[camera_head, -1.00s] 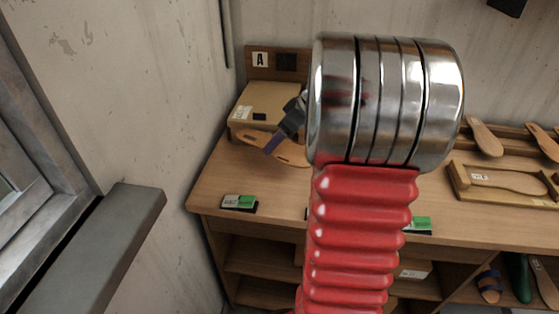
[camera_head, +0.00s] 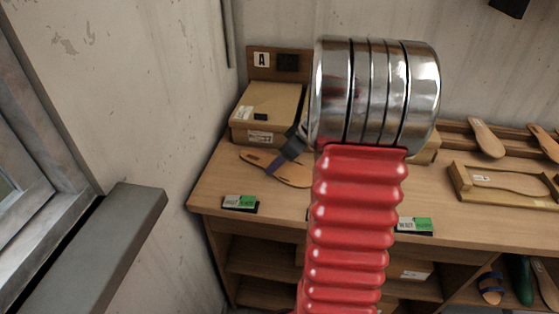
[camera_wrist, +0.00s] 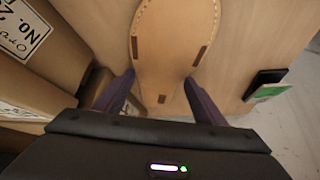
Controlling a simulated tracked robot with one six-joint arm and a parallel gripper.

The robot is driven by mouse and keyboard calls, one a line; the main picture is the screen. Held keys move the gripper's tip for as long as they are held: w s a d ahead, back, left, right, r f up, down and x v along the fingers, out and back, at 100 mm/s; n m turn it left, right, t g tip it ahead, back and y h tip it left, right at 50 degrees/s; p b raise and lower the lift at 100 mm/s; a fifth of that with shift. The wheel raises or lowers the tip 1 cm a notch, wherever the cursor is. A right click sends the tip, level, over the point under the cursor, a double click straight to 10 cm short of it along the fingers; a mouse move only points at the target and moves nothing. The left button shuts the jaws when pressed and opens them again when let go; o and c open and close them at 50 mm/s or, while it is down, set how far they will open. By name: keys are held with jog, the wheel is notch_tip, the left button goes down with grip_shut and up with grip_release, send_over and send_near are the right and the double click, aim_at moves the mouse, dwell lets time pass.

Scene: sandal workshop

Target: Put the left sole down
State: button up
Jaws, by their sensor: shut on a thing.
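The tan left sole (camera_head: 257,159), with slots along its edges, is level and low over or on the wooden bench top, in front of the cardboard box (camera_head: 268,108). In the wrist view the sole (camera_wrist: 172,45) extends away between the two purple fingers. My gripper (camera_wrist: 158,78) is shut on its near end. In the head view my gripper (camera_head: 284,158) shows at the sole's right part, and my arm hides what lies behind it. Whether the sole touches the bench top (camera_head: 222,187) is unclear.
A board marked A (camera_head: 262,60) stands behind the box. A green-and-white card (camera_head: 240,203) lies at the bench's front edge, and another (camera_head: 414,225) is further right. A wooden tray (camera_head: 462,185) with a sole is at right. The left wall is close.

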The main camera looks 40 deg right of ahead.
jog(key=o, duration=1.2)
jog(key=shift+f, duration=0.1)
jog(key=v, duration=1.2)
